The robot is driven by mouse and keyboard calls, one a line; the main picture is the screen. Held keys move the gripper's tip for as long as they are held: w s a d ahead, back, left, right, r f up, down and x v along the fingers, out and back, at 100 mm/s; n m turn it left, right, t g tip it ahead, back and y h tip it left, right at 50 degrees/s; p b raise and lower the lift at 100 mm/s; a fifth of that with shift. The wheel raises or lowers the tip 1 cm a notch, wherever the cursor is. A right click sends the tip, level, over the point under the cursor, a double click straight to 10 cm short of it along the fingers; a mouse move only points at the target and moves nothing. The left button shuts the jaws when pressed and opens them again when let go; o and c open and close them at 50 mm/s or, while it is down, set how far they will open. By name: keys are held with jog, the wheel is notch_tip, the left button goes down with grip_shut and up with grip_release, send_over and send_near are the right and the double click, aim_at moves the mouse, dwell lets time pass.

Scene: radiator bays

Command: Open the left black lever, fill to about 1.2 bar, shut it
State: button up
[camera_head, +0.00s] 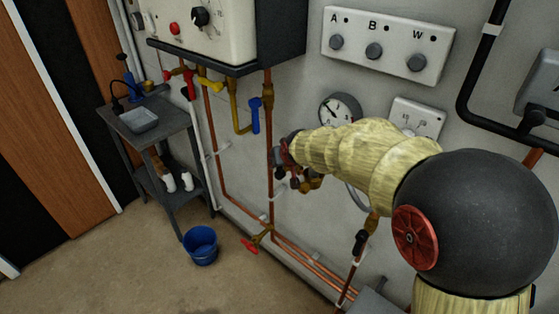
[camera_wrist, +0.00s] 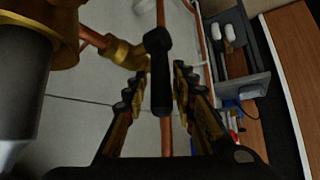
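In the wrist view a black lever (camera_wrist: 160,72) on a brass valve (camera_wrist: 124,54) sits between the two fingers of my gripper (camera_wrist: 161,84). The fingers are open, with a narrow gap showing on each side of the lever. In the head view my gripper (camera_head: 288,165) is at the copper pipes below the boiler, and my pale yellow forearm hides much of the valve area. A round pressure gauge (camera_head: 340,110) hangs on the wall just above my arm; its needle is too small to read. Another black lever (camera_head: 360,242) shows on the pipe lower right.
A white boiler (camera_head: 215,30) hangs above, with red, yellow and blue handles (camera_head: 254,115) below it. A grey trolley (camera_head: 150,125) and blue bucket (camera_head: 200,246) stand at left. A red-handled valve (camera_head: 250,246) is low down. The floor at front left is clear.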

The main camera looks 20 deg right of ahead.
jog(key=shift+o, duration=0.8)
jog(key=shift+r, duration=0.1)
jog(key=shift+s+r, duration=0.15)
jog(key=v, duration=1.1)
jog(key=shift+s+r, duration=0.15)
jog(key=s+f+g, duration=0.2)
jog(key=s+f, duration=0.3)
jog(key=s, duration=0.1)
jog(key=s+r+g, duration=0.1)
jog(key=s+r, duration=0.1)
jog(key=s, duration=2.2)
jog(key=shift+r, duration=0.35)
